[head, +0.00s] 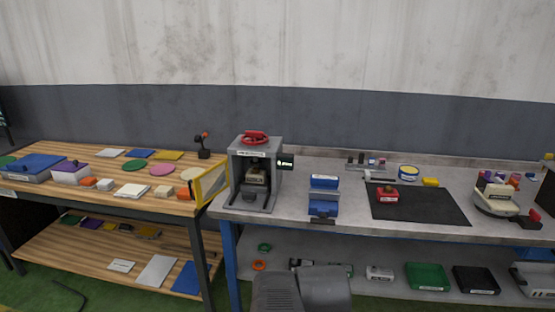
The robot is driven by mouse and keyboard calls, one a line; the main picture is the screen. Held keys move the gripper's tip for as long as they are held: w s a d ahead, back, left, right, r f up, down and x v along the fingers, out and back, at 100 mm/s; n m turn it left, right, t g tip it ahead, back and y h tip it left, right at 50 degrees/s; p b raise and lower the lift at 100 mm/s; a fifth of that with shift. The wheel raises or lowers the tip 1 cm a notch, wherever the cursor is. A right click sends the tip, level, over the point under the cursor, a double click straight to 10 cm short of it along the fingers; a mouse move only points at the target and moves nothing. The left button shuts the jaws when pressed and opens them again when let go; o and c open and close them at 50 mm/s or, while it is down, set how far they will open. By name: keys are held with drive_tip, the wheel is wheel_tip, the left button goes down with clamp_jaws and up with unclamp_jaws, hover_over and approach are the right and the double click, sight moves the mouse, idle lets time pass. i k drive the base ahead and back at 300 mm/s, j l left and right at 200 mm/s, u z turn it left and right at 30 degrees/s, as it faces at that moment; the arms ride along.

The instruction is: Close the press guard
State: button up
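The press (238,165) is a grey box-shaped frame with a red handwheel (255,138) on top. It stands at the left end of the grey workbench. Its front is uncovered, and a small light block with a dark top shows inside. The press guard (199,191) is a yellow-framed, see-through panel. It stands swung open to the left of the press, reaching out over the right end of the wooden table. A grey part of my arm shows at the bottom centre. My gripper's fingers are not in view.
A black mat (430,203) lies farther right. The wooden table (100,190) holds flat coloured pieces and a drill (203,145) near the guard.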

sight(200, 203)
drive_tip(key=i+j+u, duration=0.1)
drive_tip(key=i+j, duration=0.15)
drive_tip(key=j, duration=0.2)
drive_tip(key=i+j+u, duration=0.1)
drive_tip(key=i+j, duration=0.15)
drive_tip(key=j, duration=0.2)
drive_tip(key=i+j+u, duration=0.1)
drive_tip(key=i+j, duration=0.2)
drive_tip(key=j, duration=0.1)
